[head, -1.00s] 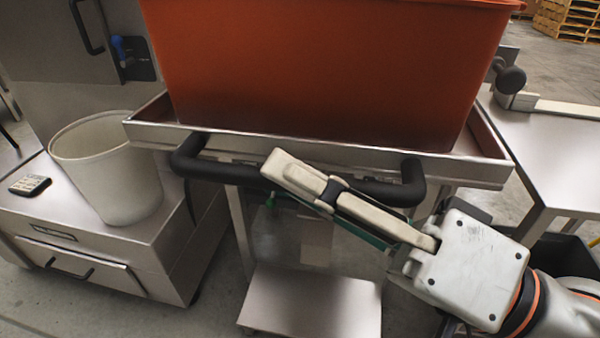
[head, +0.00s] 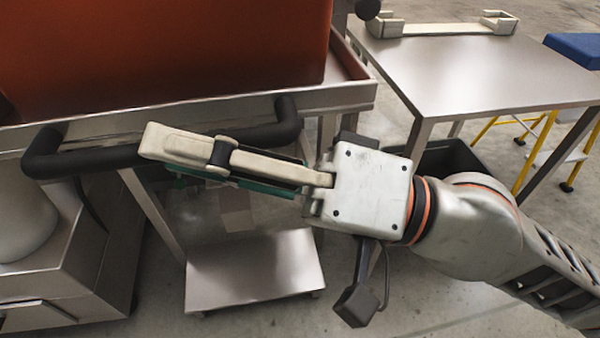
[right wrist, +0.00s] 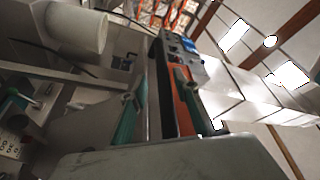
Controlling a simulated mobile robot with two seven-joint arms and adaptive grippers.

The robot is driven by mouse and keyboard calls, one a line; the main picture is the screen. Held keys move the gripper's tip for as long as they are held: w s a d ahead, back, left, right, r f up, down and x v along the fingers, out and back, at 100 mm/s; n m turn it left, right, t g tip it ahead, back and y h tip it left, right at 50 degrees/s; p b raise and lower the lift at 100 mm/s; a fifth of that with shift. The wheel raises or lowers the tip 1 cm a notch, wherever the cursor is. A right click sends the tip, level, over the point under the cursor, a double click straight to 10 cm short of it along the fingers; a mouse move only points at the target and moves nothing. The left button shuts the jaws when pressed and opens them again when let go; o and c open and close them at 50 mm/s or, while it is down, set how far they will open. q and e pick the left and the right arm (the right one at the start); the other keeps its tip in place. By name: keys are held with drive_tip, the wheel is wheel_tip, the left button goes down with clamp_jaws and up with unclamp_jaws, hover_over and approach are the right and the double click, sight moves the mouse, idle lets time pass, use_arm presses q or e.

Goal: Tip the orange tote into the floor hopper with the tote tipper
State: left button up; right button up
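The orange tote (head: 170,50) sits on the metal platform of the tote tipper (head: 340,97), upper left in the head view; its top is cut off. The tipper's black handle bar (head: 288,122) runs along the platform's front. My right gripper (head: 160,150) reaches left in front of this handle, with one pale finger overlapping it in the picture. In the right wrist view its two green-padded fingers (right wrist: 157,105) stand apart. I cannot tell whether either touches the handle. My left gripper is not in view. The floor hopper cannot be made out.
A metal table (head: 480,75) stands at the right, with a pale bracketed bar (head: 440,28) on it. Yellow-legged steps with a blue top (head: 575,48) stand beyond. A low metal plate (head: 255,268) lies below the handle. A metal cabinet (head: 70,265) is at lower left.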

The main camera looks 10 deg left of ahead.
drive_tip(key=v, duration=1)
drive_tip(key=shift+d+f, duration=0.15)
drive_tip(key=shift+d, duration=0.05)
idle(0.5)
